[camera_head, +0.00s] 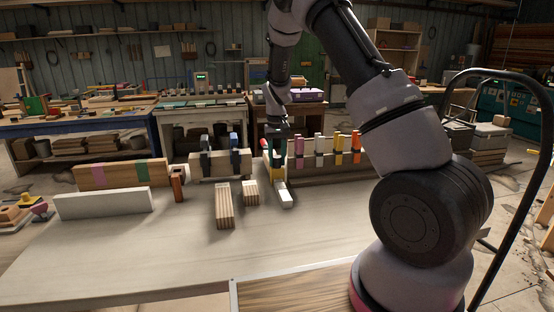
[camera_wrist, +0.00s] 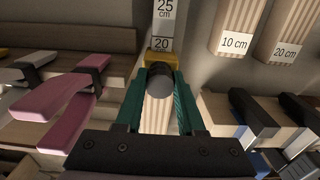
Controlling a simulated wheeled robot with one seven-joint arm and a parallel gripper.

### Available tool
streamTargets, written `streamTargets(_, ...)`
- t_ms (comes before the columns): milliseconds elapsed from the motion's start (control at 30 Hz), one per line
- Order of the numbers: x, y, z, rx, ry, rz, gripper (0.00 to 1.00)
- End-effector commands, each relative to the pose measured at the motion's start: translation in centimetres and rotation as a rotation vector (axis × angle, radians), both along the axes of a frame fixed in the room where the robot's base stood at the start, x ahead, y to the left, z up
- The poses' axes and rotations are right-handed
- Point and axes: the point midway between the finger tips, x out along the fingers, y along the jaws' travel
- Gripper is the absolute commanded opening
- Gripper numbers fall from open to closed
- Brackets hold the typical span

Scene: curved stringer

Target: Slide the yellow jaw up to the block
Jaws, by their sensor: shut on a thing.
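A pale bar with scale labels (camera_wrist: 165,22) lies on the table; it also shows in the head view (camera_head: 286,196). The "25 cm" and "20 cm" labels are readable. The yellow jaw (camera_wrist: 162,58) sits on this bar, just past the "20" label; it shows small in the head view (camera_head: 278,174). My gripper (camera_wrist: 161,80), with green fingers, points down and is shut on a grey round piece at the yellow jaw. My fingers hide part of the bar.
A rack with pink, white, orange and yellow clamps (camera_head: 338,148) stands right of my gripper. A wooden piece with dark clamps (camera_head: 215,163) stands to the left. A white board (camera_head: 104,204) and a longer wooden board (camera_head: 120,174) stand farther left. The front table (camera_head: 150,255) is clear.

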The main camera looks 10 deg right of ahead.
Motion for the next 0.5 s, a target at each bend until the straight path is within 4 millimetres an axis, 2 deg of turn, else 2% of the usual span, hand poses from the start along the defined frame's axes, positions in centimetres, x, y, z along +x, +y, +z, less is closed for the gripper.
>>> streamTargets(133,-0.66,-0.05,0.10,0.001,-0.001,0.000,0.00)
streamTargets(367,-0.65,-0.03,0.09,0.000,-0.002,0.000,0.00)
streamTargets(400,-0.65,-0.03,0.09,0.000,-0.002,0.000,0.51)
streamTargets(500,-0.66,-0.02,0.07,0.000,-0.002,0.000,0.51)
